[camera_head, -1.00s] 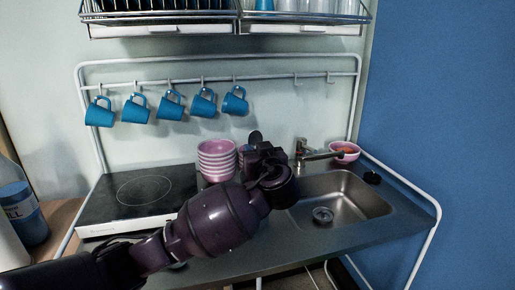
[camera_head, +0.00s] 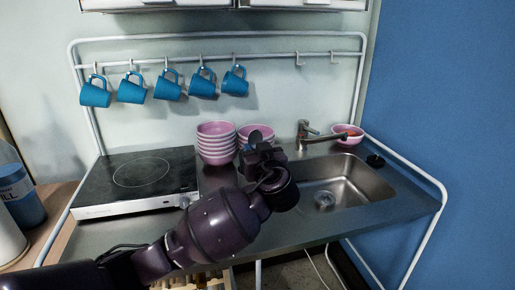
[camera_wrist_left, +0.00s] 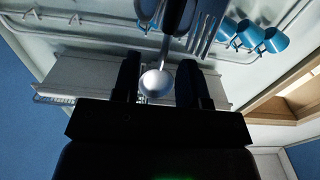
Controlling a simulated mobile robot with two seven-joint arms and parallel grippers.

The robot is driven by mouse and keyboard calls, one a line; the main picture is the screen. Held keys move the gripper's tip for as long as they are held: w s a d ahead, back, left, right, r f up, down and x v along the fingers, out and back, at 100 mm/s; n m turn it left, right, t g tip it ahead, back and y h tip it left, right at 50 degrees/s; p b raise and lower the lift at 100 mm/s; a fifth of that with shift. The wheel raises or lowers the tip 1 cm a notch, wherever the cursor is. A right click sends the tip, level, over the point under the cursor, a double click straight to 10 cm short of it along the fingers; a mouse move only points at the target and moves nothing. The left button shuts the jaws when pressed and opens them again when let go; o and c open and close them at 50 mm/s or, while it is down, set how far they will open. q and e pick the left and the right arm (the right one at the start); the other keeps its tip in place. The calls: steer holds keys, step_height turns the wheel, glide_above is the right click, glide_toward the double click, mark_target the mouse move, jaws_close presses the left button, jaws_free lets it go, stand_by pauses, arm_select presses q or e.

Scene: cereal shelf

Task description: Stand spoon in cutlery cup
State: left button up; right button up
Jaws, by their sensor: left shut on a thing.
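My left gripper (camera_head: 262,160) is over the counter between the pink bowls and the sink, shut on the spoon. In the left wrist view the spoon's silver bowl (camera_wrist_left: 157,82) shows between the two dark fingers (camera_wrist_left: 160,88), with a thin neck leading to a dark handle. A fork (camera_wrist_left: 206,28) and another rounded silver utensil (camera_wrist_left: 149,10) show beyond it at the top. In the head view a dark rounded shape sticks up above the gripper. The cutlery cup is mostly hidden behind the gripper, and I cannot make it out clearly. My right gripper is out of view.
Stacked pink bowls (camera_head: 216,146) stand left of the gripper, with a second pink stack (camera_head: 256,131) behind it. A hob (camera_head: 140,178) is at left. The sink (camera_head: 345,186) and tap (camera_head: 303,133) are at right. Blue mugs (camera_head: 168,88) hang on the rail above.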

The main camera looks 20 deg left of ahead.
arm_select(q)
steer(key=shift+f, duration=0.1)
steer(key=o, duration=1)
steer(key=shift+s, duration=0.1)
steer(key=v, duration=1)
steer(key=shift+s+d, duration=0.25)
steer(key=shift+s, duration=0.05)
